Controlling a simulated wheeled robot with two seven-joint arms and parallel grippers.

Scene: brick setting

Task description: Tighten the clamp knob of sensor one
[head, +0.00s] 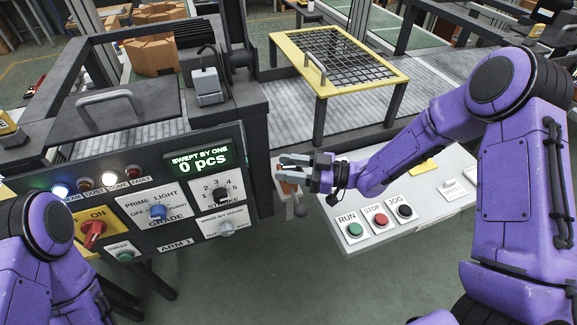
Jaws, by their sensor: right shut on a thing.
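My right gripper (284,167) reaches in from the right, its fingers pointing left, at the gap between the black control panel (144,249) and the white button panel (407,236). It is shut on a small part that its fingers mostly hide; I cannot tell for sure that this is the clamp knob. Just below the fingers is an orange-brown piece (289,188) on a grey bracket, with a small grey round-ended handle (299,210) hanging under it. No label for sensor one is readable. My left arm shows at the lower left, but its gripper is out of the frame.
The display (199,161) reads "SWEPT BY ONE 0 pcs". Blue and white lamps glow on the black panel, above a red switch (94,234). RUN, STOP and JOG buttons (379,219) lie below my right forearm. A yellow-framed mesh guard (287,52) stands over the conveyor behind.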

